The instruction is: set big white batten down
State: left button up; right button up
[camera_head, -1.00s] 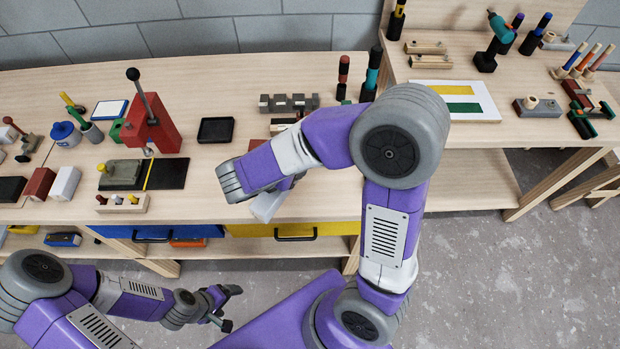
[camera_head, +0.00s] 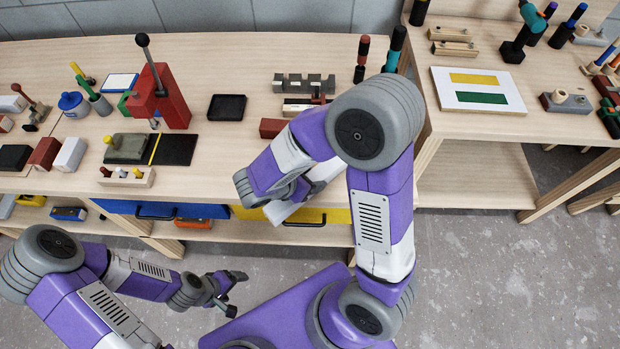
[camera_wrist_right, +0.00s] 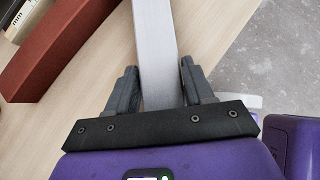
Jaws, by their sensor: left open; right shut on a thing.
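The big white batten (camera_head: 283,211) is held by my right gripper (camera_head: 302,188), partly hidden by my right arm in the head view. In the right wrist view the pale batten (camera_wrist_right: 155,40) lies lengthwise between the two fingers of my right gripper (camera_wrist_right: 160,85), running away from the palm. In the head view it shows over the front edge of the long bench; whether it touches the top I cannot tell. My left gripper (camera_head: 236,292) is open and empty, low over the floor in front of the bench.
The long bench (camera_head: 225,160) has free top left of my right arm. A red batten (camera_head: 272,128) and a grey slotted block (camera_head: 304,83) lie behind that arm. A white board (camera_head: 448,92) with a yellow and a green strip lies on the right bench. A red lever press (camera_head: 172,100) stands left.

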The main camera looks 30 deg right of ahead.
jog(key=shift+r, duration=0.1)
jog(key=o, duration=1.3)
